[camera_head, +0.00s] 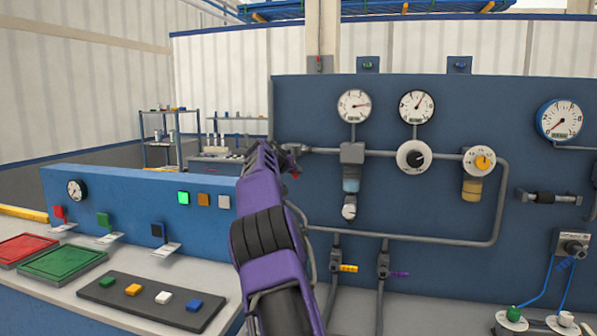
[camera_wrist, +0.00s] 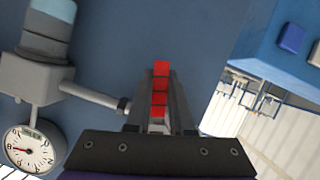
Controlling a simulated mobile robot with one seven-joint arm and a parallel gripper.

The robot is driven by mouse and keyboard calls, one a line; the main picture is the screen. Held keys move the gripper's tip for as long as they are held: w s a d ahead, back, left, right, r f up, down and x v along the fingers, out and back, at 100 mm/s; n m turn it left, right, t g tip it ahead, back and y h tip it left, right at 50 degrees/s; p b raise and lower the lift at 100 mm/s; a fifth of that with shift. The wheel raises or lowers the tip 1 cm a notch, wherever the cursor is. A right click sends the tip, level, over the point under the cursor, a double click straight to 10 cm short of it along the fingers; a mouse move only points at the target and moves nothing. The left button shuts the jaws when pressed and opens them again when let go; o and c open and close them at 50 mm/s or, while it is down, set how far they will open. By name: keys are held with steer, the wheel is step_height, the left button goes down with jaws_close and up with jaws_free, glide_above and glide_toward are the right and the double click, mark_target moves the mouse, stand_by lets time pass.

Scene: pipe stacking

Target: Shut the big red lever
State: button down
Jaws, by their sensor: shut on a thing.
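The big red lever (camera_wrist: 160,88) shows in the wrist view as a red bar between the two grey fingers of my gripper (camera_wrist: 161,100). My gripper is shut on it. In the head view my gripper (camera_head: 288,156) is at the left end of the upper grey pipe on the blue panel. Only a small red bit of the lever (camera_head: 295,175) shows there; my purple arm and gripper hide the rest. I cannot tell the lever's exact angle to the pipe.
The blue panel (camera_head: 400,270) carries gauges, pipes and small valves with a yellow handle (camera_head: 348,268) and a purple handle (camera_head: 399,274). At the left is a lower blue console (camera_head: 130,205) with small coloured levers and buttons. A filter unit (camera_wrist: 40,75) is close to my gripper.

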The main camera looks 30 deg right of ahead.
steer(key=shift+w+a+m+t+y, duration=0.5)
steer(key=shift+w+m+t, duration=0.15)
steer(key=shift+m, duration=0.45)
steer(key=c, duration=0.8)
jaws_free()
steer(key=shift+a+b, duration=0.1)
steer(key=shift+b, duration=0.2)
steer(key=b+v, duration=0.5)
steer(key=v, duration=1.2)
steer(key=shift+s, duration=0.15)
